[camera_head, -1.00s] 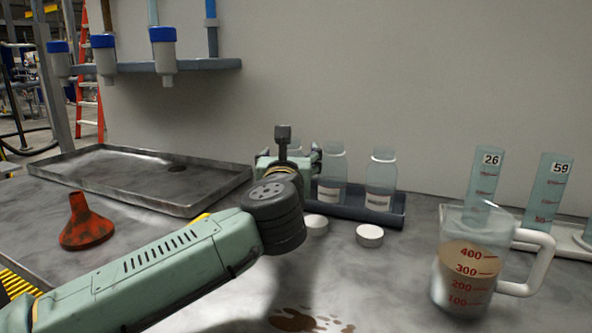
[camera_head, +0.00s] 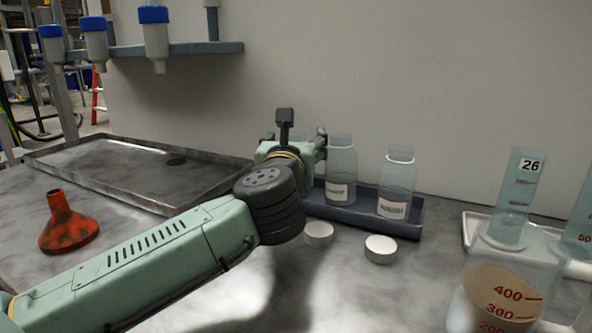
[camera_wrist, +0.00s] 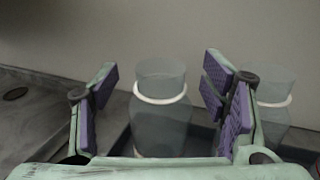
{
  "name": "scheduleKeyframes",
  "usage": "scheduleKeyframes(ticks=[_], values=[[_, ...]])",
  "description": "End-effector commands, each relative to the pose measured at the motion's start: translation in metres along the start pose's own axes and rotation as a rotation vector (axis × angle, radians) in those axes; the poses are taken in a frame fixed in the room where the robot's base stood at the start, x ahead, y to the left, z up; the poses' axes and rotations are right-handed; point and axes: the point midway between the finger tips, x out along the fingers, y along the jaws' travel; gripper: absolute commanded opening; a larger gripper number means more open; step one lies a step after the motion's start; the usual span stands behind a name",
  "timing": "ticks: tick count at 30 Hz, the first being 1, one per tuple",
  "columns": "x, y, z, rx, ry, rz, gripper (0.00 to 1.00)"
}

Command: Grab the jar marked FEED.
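A clear jar (camera_wrist: 160,115) with a white ring at its neck stands between the spread fingers of my gripper (camera_wrist: 160,88) in the wrist view. The fingers are open, with a gap on both sides of the jar. A second clear jar (camera_wrist: 274,105) is to the right, partly behind the right finger. In the head view, my gripper (camera_head: 292,150) hides most of the leftmost jar. A middle jar (camera_head: 341,165) and a right jar (camera_head: 396,178) stand in a blue-grey tray (camera_head: 352,216). Their labels are too small to read, so I cannot tell which is FEED.
Two white lids (camera_head: 380,249) lie in front of the tray. A measuring jug (camera_head: 505,275) and a graduated cylinder (camera_head: 517,195) marked 26 stand at right. A red funnel (camera_head: 67,225) and a shallow metal tray (camera_head: 120,165) are at left. A wall is close behind the jars.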

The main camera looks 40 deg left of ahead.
Motion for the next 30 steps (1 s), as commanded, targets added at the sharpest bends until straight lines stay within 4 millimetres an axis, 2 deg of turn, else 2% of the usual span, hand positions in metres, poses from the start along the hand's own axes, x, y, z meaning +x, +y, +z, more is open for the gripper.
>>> scheduleKeyframes(ticks=[2,24,30], values=[[0.0003,-0.0004,-0.0018,0.001,0.003,0.000,0.59],[0.0002,-0.0001,-0.0003,0.000,0.000,0.000,0.10],[0.0002,-0.0001,0.0002,0.000,0.000,0.000,0.09]])
